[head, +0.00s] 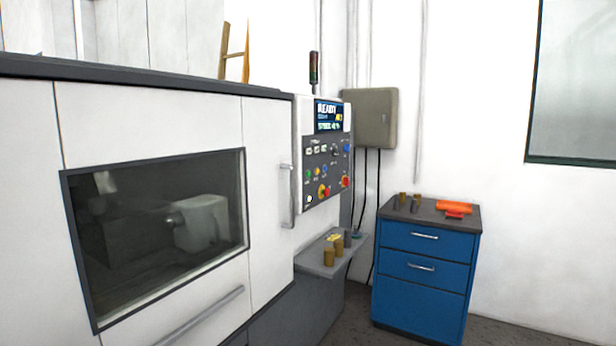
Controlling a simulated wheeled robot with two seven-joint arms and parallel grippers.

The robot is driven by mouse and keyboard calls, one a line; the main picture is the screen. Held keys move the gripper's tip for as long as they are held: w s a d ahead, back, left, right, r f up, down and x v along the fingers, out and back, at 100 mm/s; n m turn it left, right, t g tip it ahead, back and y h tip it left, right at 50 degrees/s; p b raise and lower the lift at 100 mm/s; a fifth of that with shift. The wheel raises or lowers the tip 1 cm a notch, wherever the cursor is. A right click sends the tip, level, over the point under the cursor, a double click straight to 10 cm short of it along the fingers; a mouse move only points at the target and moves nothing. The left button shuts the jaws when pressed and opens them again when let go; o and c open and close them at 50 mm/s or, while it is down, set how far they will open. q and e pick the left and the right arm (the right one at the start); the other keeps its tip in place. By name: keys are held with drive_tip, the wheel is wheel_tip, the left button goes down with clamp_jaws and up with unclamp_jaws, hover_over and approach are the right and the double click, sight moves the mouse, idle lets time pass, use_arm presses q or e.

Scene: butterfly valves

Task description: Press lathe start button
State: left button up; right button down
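The lathe (150,115) is a large white machine filling the left half of the head view, with a dark window in its closed-looking front door. Its control panel (326,155) is on the right end, with a lit screen (328,116) that reads READY. Below the screen are several small coloured buttons and knobs, including a green button (308,174) at the left and red knobs (324,190) lower down. Their labels are too small to read, so I cannot tell which one is the start button. Neither of my grippers is in view.
A grey shelf (316,268) below the panel holds several brass and grey cylinders. A blue drawer cabinet (422,290) stands to the right, with small cylinders and an orange object (455,207) on top. A grey wall box (371,118) hangs behind. Floor shows at the lower right.

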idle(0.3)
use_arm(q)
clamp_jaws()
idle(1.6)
